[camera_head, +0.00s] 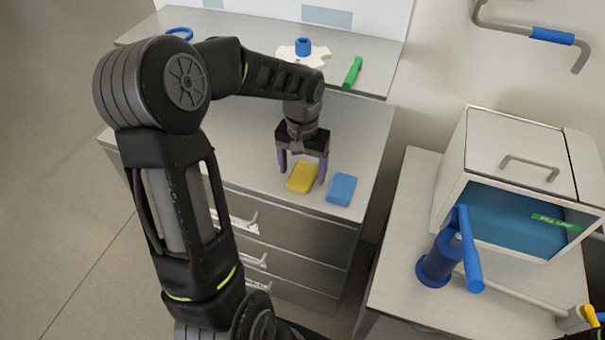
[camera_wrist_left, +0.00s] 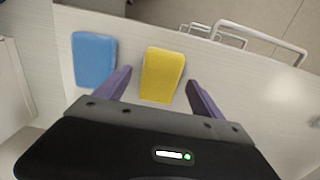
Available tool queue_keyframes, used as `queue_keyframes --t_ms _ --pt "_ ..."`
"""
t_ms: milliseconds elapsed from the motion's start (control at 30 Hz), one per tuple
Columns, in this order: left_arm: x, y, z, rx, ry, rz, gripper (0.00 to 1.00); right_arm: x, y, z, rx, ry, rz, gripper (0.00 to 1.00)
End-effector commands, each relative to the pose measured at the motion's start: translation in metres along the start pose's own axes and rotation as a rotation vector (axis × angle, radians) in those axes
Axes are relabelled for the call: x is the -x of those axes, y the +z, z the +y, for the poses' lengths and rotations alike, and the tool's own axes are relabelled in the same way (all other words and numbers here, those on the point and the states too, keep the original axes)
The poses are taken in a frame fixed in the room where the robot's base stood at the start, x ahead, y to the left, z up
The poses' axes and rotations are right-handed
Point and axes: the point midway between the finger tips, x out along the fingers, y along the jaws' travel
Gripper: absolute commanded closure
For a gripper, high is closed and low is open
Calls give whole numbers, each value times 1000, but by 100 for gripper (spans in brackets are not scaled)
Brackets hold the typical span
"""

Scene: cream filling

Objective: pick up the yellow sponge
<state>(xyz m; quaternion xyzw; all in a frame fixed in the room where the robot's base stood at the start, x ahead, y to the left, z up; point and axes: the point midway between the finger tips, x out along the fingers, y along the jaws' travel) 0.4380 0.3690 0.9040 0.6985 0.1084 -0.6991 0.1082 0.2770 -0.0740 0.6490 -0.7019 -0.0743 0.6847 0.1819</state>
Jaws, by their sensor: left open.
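The yellow sponge (camera_head: 302,177) lies flat on the light counter, near its front edge. My left gripper (camera_head: 303,176) is open, with its purple fingers pointing down on either side of the sponge. In the left wrist view the yellow sponge (camera_wrist_left: 162,74) shows between the two fingertips of the left gripper (camera_wrist_left: 158,80), with a gap on each side. I cannot tell how far the fingertips are above the counter. My right gripper is not clearly in view.
A blue sponge (camera_head: 341,189) lies just right of the yellow one; it also shows in the left wrist view (camera_wrist_left: 94,59). Drawer handles (camera_wrist_left: 262,38) stick out below the counter edge. A shelf behind holds a green object (camera_head: 352,73). A white box (camera_head: 515,150) and blue device (camera_head: 440,262) stand right.

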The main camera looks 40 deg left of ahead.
Motion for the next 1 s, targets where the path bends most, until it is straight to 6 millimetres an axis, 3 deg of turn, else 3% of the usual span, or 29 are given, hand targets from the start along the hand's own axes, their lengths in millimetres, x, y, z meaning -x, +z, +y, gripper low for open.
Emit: queue_keyframes --t_ms 133,667,1000 --pt "-7 0 0 -1 1 0 22 1 0 0 -1 1 0 64" --pt "-7 0 0 0 1 1 22 0 0 0 -1 0 -1 64" --pt "-7 0 0 0 1 1 49 0 0 0 -1 0 -1 64"
